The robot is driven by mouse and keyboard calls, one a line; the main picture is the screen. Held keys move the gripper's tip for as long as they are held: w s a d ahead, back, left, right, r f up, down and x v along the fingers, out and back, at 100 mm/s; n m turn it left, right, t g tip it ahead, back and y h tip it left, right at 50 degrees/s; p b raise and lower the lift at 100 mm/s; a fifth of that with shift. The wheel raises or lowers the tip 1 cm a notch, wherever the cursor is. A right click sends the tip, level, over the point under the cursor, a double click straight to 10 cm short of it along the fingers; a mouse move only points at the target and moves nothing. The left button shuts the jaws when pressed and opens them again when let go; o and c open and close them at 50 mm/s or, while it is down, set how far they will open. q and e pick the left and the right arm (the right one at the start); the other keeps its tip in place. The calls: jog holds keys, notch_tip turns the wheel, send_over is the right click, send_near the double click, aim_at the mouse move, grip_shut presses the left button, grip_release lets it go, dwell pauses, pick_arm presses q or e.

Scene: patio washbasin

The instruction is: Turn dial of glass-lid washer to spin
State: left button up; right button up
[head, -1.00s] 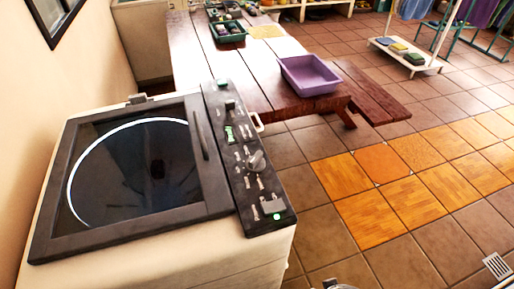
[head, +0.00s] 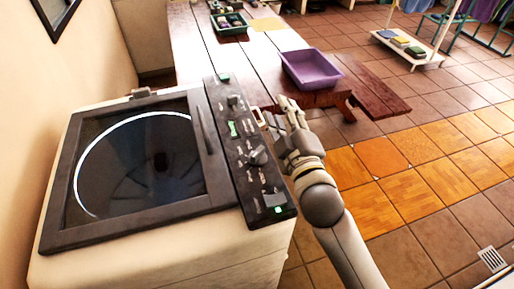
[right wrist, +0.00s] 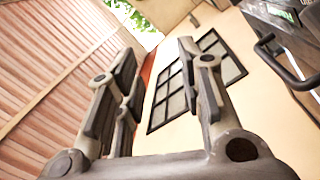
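The glass-lid washer (head: 60,235) stands at the left in the head view, its lid (head: 135,165) shut. A dark control panel (head: 240,130) runs along its right side, with a dial (head: 258,156) a little below the middle. The label the dial points at is too small to read. My right gripper (head: 288,103) is just right of the panel, apart from the dial, fingers pointing away from me. In the right wrist view its fingers (right wrist: 157,60) are spread with nothing between them. My left gripper is not in view.
A wooden table (head: 190,45) behind the washer holds a purple basin (head: 311,70) and a green tray (head: 229,24) of small items. A handle (right wrist: 285,62) shows at the right wrist view's upper right.

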jog(key=s+a+r+n+g+y, duration=0.4)
jog(key=a+r+n+y, duration=1.15)
jog(key=n, duration=0.45)
jog(key=s+a+n+g+y, duration=0.3)
jog(key=s+a+n+g, duration=0.45)
jog(key=n+g, duration=0.6)
jog(key=n+h, duration=1.8)
jog(key=h, duration=0.5)
send_over(257, 153)
notch_tip(257, 153, down, 15)
jog(key=shift+g, duration=0.35)
notch_tip(257, 153, down, 9)
jog(key=p, duration=0.3)
jog(key=shift+r, duration=0.1)
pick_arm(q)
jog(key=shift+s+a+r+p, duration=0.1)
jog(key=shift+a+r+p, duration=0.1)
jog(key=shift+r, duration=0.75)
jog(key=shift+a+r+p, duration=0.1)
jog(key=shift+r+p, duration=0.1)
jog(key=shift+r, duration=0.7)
pick_arm(e)
jog(key=shift+f, duration=0.8)
